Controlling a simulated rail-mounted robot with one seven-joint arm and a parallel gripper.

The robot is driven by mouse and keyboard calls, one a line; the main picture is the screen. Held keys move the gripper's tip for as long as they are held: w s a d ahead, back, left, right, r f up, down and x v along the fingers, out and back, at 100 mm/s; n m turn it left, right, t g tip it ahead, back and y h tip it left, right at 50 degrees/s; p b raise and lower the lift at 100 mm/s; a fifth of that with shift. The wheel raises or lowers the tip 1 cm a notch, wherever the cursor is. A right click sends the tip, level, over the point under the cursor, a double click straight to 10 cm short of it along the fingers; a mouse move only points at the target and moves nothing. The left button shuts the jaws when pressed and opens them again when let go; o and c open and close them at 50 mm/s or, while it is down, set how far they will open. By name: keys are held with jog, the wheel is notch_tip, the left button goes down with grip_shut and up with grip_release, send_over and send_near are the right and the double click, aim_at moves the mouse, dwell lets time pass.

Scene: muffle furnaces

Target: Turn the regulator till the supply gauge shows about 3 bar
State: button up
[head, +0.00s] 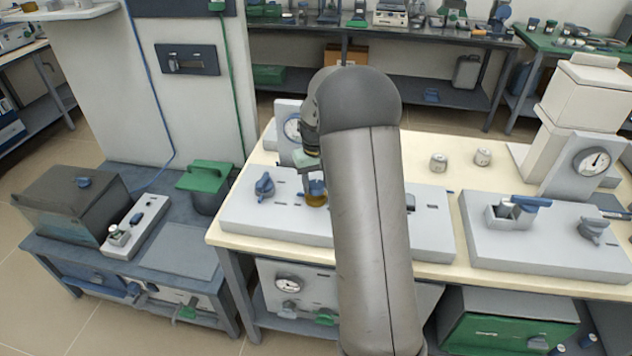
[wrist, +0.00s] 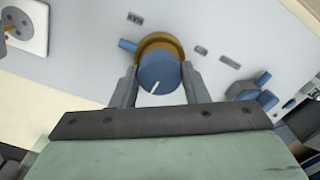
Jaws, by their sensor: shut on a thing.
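The regulator is a blue round knob (wrist: 160,75) with a white pointer line and a brass collar (wrist: 150,42) behind it. My gripper (wrist: 160,88) is shut on the knob, one finger on each side, in the wrist view. In the head view the brass collar (head: 316,200) shows on the grey panel (head: 240,212), below my gripper (head: 314,184), and my arm hides part of the panel. A round gauge (head: 292,128) stands behind the knob, partly hidden by my arm. Its reading is too small to tell.
A blue valve handle (head: 264,186) sits left of the knob on the same panel. Another panel (head: 540,240) with a blue lever (head: 530,201) and a gauge (head: 592,162) is at the right.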

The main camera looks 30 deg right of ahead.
aim_at(316, 184)
jog(key=o, duration=1)
jog(key=shift+r, duration=0.1)
notch_tip(316, 184, up, 17)
jog(key=shift+r, duration=0.15)
